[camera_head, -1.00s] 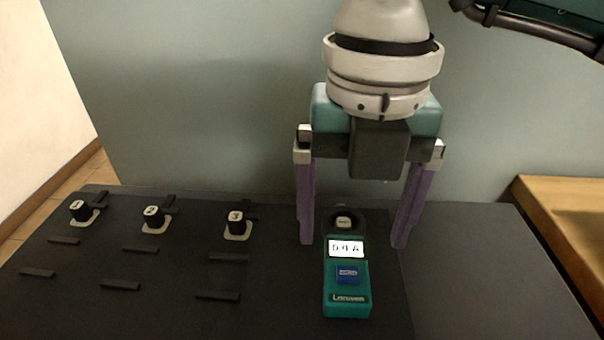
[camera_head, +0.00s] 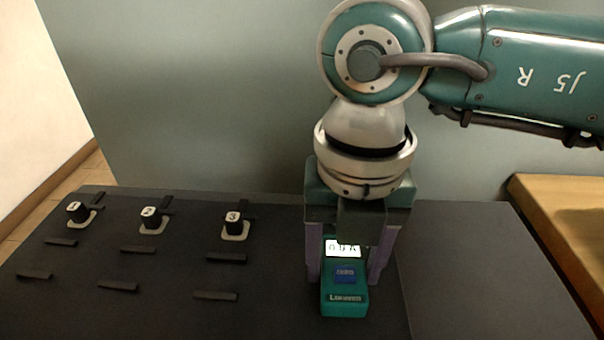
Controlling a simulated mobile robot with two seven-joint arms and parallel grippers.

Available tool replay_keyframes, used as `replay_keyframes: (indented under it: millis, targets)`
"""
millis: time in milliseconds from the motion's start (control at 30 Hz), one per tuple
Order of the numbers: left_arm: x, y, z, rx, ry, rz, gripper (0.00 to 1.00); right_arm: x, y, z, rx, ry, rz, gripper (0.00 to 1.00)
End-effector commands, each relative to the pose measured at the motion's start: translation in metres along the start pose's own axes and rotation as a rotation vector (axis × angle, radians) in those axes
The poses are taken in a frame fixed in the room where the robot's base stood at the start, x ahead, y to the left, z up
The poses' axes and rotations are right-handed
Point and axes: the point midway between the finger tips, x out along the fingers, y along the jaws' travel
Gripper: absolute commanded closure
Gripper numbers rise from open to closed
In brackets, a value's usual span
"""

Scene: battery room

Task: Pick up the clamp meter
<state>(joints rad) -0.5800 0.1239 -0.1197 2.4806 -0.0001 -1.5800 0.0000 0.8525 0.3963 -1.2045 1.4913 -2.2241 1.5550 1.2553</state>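The clamp meter (camera_head: 345,301) is teal with a lit display and a blue button. The fingers are apart, and a small gap seems to show on the right side; whether the left finger touches is hard to tell. The gripper's palm hides the far end of the meter. My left gripper is not in view.
The dark surface (camera_head: 480,270) right of the meter is clear. A wooden table (camera_head: 570,225) stands at the far right.

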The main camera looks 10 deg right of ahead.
Motion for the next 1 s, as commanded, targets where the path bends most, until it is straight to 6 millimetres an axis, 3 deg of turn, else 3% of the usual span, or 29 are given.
replay_keyframes:
  millis: [67,533,1000]
  targets:
    - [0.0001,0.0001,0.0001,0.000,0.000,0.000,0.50,-0.0001,-0.0001,0.0001,0.000,0.000,0.000,0.48]
    - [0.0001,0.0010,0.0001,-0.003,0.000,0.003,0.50,-0.0002,-0.0001,0.0002,0.000,0.000,0.000,1.00]
    - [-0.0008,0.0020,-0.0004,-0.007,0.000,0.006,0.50,-0.0060,0.0005,0.0007,0.001,-0.001,0.003,1.00]
